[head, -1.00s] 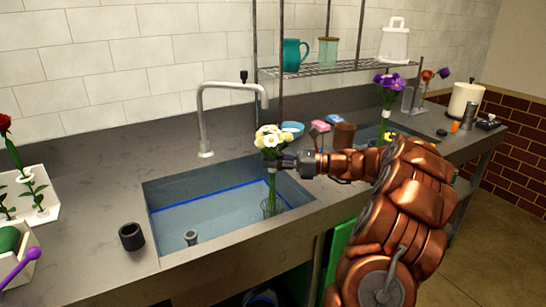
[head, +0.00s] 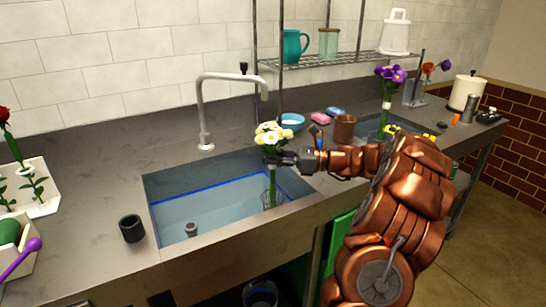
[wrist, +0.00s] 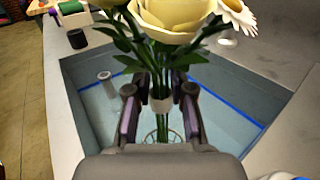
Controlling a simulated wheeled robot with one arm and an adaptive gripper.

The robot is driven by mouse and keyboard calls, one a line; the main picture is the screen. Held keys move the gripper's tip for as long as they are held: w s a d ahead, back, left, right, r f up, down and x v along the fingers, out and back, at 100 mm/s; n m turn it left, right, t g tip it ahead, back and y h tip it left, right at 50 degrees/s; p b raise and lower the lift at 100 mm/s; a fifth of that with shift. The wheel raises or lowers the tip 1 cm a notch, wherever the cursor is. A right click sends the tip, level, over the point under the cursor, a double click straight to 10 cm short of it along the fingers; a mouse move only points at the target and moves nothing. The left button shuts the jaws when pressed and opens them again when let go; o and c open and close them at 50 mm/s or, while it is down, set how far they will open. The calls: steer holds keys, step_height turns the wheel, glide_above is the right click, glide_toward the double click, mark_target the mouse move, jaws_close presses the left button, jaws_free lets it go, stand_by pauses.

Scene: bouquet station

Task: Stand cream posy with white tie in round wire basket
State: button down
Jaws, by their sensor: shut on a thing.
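The cream posy (head: 271,136) is upright over the right part of the sink, with cream and white blooms and green stems. In the wrist view the posy (wrist: 172,22) has a white tie (wrist: 161,104) around its stems. My gripper (head: 284,158) is shut on the posy at about the tie, with one finger on each side in the wrist view (wrist: 160,100). The round wire basket (head: 272,198) stands in the sink below the posy, and its rim (wrist: 148,138) shows around the lower stems in the wrist view. The stem ends are hard to see.
A dark cup (head: 131,228) stands left of the sink. A blue bowl (head: 292,121) and brown pot (head: 345,129) stand behind and right.

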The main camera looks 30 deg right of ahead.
mark_target(273, 178)
steer(key=shift+f, duration=1.75)
steer(key=shift+f+b, duration=0.2)
steer(key=shift+b, duration=0.1)
